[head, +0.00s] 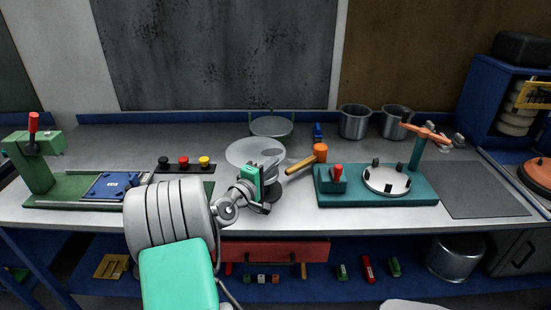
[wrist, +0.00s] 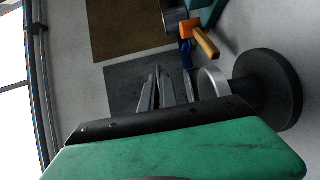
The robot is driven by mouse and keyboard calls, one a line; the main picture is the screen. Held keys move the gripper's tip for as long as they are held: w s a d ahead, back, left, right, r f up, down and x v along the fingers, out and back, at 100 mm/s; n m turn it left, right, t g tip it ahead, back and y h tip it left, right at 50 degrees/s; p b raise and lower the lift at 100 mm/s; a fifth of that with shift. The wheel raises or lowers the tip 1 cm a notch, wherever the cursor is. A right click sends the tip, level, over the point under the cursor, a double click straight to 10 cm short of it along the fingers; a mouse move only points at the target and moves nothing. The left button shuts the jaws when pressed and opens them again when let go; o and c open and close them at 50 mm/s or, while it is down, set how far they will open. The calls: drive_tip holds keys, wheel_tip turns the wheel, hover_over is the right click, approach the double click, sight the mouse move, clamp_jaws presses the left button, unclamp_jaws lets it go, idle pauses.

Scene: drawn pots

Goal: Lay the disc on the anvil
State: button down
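The disc (head: 243,150) is thin, round and pale grey. In the head view it lies roughly level just beyond my gripper (head: 262,169), with its near edge at the fingers. My gripper appears shut on that edge. In the wrist view the fingers (wrist: 157,88) reach forward from the green palm, and the disc is seen nearly edge-on there. The anvil (head: 272,191) is a dark round stand on the bench, partly hidden behind my gripper and below the disc. Its dark round part (wrist: 270,88) also shows in the wrist view. The disc looks above the anvil; I cannot tell the gap.
An orange mallet (head: 319,153) lies right of the disc. A teal fixture (head: 420,197) is at right, a button box (head: 184,166) and green press (head: 38,165) at left.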

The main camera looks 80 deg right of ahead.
drive_tip(key=shift+s+d+g, duration=0.2)
drive_tip(key=shift+s+g, duration=0.1)
drive_tip(key=shift+s, duration=0.45)
drive_tip(key=shift+a, duration=0.2)
wheel_tip(320, 180, down, 6)
drive_tip(key=b, duration=0.5)
drive_tip(key=shift+r, duration=0.1)
drive_tip(key=shift+f+b, duration=0.6)
drive_tip(key=shift+b, duration=0.05)
drive_tip(key=c, duration=1.6)
unclamp_jaws()
drive_tip(key=shift+o, duration=0.2)
